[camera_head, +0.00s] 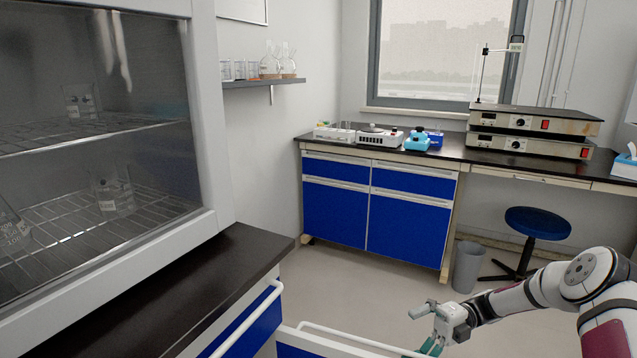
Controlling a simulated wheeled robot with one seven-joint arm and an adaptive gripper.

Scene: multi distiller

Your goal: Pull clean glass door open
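The glass door (95,130) is the large clear pane of a white-framed cabinet at the left. Wire shelves with glass beakers and flasks show behind it. I see no handle on the visible part. My gripper (424,331) is at the lower right, far from the glass door and touching nothing that I can make out. Its two fingers are spread apart with nothing visible between them.
A black counter (215,285) lies below the cabinet, with a blue drawer (250,325) under it. A white handle rail (345,336) juts out at the bottom, close to my gripper. A blue stool (537,222) and bin (467,268) stand further back. Floor in the middle is clear.

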